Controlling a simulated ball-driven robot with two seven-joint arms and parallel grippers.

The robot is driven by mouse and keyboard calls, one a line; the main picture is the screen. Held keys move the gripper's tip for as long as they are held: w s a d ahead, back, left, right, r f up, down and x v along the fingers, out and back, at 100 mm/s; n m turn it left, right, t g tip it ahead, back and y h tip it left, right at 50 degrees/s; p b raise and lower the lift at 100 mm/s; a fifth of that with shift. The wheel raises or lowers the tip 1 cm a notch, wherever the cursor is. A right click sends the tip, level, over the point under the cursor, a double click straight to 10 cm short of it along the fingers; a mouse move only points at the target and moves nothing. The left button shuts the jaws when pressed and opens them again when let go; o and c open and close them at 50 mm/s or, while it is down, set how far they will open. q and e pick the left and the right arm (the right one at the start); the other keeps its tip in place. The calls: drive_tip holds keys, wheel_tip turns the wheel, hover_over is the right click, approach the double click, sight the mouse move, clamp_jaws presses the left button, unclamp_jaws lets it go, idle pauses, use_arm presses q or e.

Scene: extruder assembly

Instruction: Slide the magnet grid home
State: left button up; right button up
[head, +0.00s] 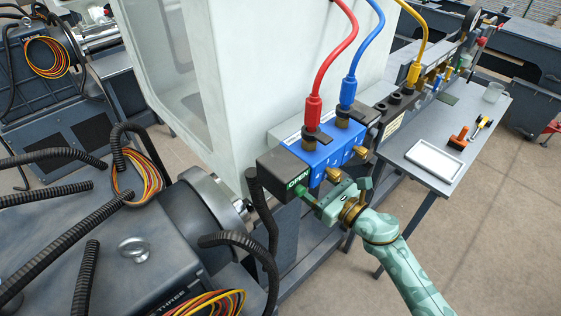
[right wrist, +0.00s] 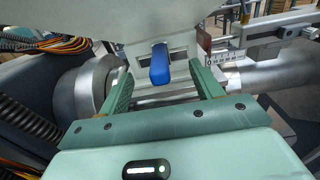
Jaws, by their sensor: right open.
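A blue handle (right wrist: 160,65), which looks like the magnet grid's grip, sticks out in front of a rectangular slot (right wrist: 180,55) in the pale housing in the right wrist view. The grid body behind it is hidden, and how far in it sits is not clear. My right gripper (right wrist: 158,82) is open, with a green finger to the left and right of the handle and a gap on both sides. In the head view my right arm (head: 385,238) comes in from the lower right and reaches beneath the blue valve block (head: 328,155). My left gripper is not in view.
A grey metal flange (head: 200,205) and black corrugated hoses (head: 240,240) stand left of my right gripper. Red, blue and yellow lines plug in above it. A side table (head: 410,180) with a white tray (head: 435,160) is at the right. The floor at lower right is clear.

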drive_tip(key=v, duration=0.9)
drive_tip(key=shift+r, duration=0.1)
idle(0.5)
